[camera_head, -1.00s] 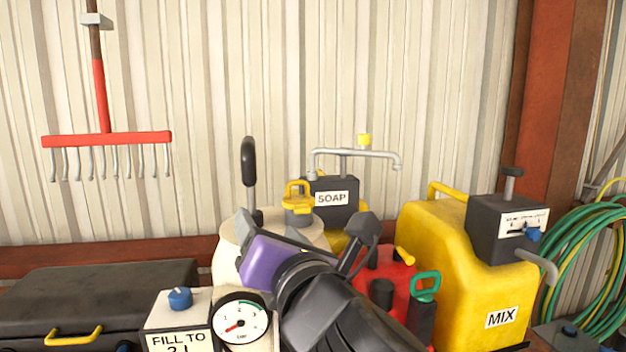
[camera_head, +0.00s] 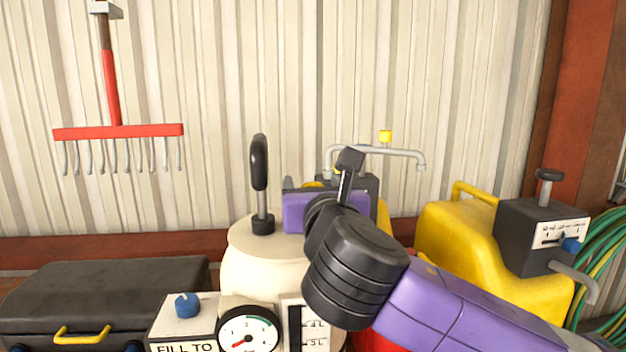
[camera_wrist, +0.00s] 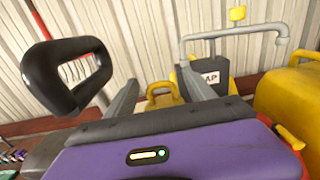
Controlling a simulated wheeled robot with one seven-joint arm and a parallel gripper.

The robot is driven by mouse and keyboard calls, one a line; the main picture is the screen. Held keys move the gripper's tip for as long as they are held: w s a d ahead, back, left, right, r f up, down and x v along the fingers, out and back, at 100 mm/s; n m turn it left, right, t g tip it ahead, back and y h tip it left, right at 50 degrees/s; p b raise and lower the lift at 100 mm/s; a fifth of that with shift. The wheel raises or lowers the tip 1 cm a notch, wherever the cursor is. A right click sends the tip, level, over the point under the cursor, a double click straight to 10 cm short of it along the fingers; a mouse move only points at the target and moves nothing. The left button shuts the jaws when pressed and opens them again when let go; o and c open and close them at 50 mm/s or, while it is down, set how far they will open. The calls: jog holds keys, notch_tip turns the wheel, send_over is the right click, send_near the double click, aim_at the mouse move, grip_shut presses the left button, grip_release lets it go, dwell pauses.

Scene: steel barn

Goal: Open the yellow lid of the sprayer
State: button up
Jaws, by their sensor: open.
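The sprayer is a cream tank (camera_head: 262,262) with a black pump handle (camera_head: 259,163), a round gauge (camera_head: 248,335) and a level scale at its front. Its yellow lid (camera_wrist: 162,98) shows in the wrist view between and beyond my fingers, with its looped grip facing me. In the head view my gripper (camera_head: 316,186) is over the tank's top and hides nearly all of the lid. My gripper (camera_wrist: 158,78) is open, its two grey fingers on either side of the lid. I cannot tell whether they touch it.
The pump handle (camera_wrist: 66,76) stands close to my left finger. Behind are a black SOAP box (camera_head: 358,185) and a bent grey pipe (camera_head: 375,151). A yellow MIX can (camera_head: 450,235) stands right, a black case (camera_head: 105,290) left. The corrugated wall closes the back.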

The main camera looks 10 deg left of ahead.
jog(key=shift+w+a, duration=0.15)
jog(key=shift+w, duration=0.25)
jog(key=shift+c, duration=0.4)
grip_shut()
